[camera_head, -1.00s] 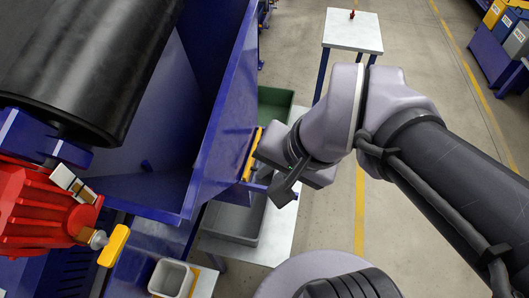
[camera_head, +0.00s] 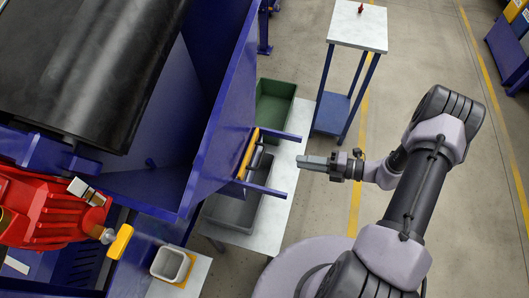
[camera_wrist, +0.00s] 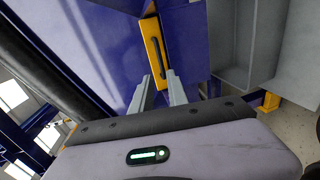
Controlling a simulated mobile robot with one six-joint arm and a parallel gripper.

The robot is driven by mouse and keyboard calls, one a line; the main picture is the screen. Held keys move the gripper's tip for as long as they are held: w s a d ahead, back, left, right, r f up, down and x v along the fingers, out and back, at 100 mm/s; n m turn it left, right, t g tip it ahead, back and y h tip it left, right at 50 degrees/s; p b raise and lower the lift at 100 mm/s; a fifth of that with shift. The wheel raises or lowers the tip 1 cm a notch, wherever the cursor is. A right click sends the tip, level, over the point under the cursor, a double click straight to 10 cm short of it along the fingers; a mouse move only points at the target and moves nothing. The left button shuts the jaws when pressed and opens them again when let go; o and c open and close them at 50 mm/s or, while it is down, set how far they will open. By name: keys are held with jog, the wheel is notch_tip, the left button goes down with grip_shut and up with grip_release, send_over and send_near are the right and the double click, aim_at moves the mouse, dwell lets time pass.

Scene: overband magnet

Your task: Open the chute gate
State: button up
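The chute gate is a yellow plate (camera_head: 247,153) on the right wall of the blue chute (camera_head: 215,140), between two blue rails that stick out to the right. In the wrist view the yellow plate (camera_wrist: 152,38) carries a dark upright bar handle (camera_wrist: 158,58). My gripper (camera_head: 304,162) is out to the right of the gate, clear of it, pointing at it. In the wrist view its two fingers (camera_wrist: 159,77) are apart with nothing between them, the handle lying ahead in line with the gap.
The rails (camera_head: 281,135) flank the gate. Below are a green bin (camera_head: 273,103) and a grey bin (camera_head: 235,212) on a pale table (camera_head: 286,180). A small white-topped table (camera_head: 358,27) stands behind. A red motor (camera_head: 45,210) is at left.

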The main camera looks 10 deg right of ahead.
aim_at(261, 156)
jog(key=b+x, duration=0.1)
jog(key=x, duration=1.4)
jog(key=shift+s, duration=0.1)
grip_shut()
dwell(0.6)
